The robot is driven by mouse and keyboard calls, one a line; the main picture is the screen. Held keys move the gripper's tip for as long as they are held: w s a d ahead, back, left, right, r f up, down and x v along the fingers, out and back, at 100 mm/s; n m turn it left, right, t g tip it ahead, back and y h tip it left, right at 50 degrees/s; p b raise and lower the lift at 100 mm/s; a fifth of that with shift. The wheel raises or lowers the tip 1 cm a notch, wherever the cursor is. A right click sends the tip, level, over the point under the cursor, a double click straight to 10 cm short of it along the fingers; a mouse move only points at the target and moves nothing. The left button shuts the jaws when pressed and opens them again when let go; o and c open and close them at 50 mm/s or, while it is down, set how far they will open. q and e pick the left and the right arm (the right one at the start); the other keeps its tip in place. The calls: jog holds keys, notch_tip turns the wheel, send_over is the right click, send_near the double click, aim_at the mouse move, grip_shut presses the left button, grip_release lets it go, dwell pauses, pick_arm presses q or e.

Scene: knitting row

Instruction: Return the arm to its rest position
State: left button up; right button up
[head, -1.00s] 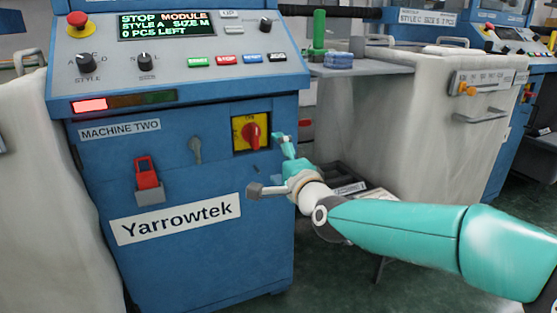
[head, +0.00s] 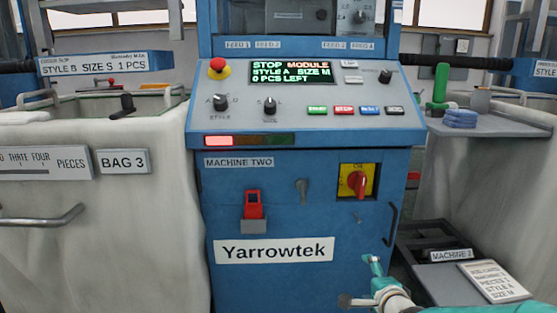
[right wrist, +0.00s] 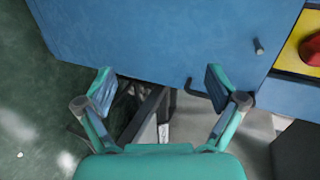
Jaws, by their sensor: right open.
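My right gripper (head: 359,281) is low at the bottom right of the head view, in front of the blue Yarrowtek machine (head: 225,285). It is below the red rotary switch (head: 357,180) on its yellow plate and apart from it. In the right wrist view, the right gripper (right wrist: 159,88) has its two teal fingers spread wide with nothing between them. The blue cabinet (right wrist: 150,35) lies beyond the fingertips, and part of the red switch (right wrist: 312,48) shows at the right edge. Most of the right arm is out of the head view. My left gripper is not in view.
A black handle (head: 392,224) sticks out at the cabinet's right edge. A low stand with a paper card (head: 495,281) is at the lower right. A pale bin marked BAG 3 (head: 90,215) stands at left. A side shelf (head: 500,125) holds folded blue pieces (head: 461,118).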

jog(key=s+a+f+n+g+y+p, duration=0.15)
jog(key=s+f+g, duration=0.25)
jog(key=s+f, duration=0.5)
jog(key=s+a+f+n+g+p, duration=0.1)
jog(key=s+a+f+n+g, duration=0.3)
jog(key=f, duration=0.9)
jog(key=s+a+f+n+g+y, duration=0.1)
jog(key=s+a+f+n+g, duration=0.15)
jog(key=s, duration=0.45)
jog(key=s+a+f+n+g, duration=0.1)
jog(key=s+f+n, duration=0.1)
jog(key=s+n, duration=0.35)
jog(key=s+a+f+n+g+y, duration=0.1)
jog(key=s+f, duration=0.1)
jog(key=s, duration=0.7)
notch_tip(320, 180, up, 38)
jog(key=p, duration=3.8)
jog(key=shift+w+f+n+p, duration=0.2)
jog(key=shift+w+n+p, duration=0.1)
jog(key=shift+n+p, duration=0.15)
jog(key=shift+a, duration=0.1)
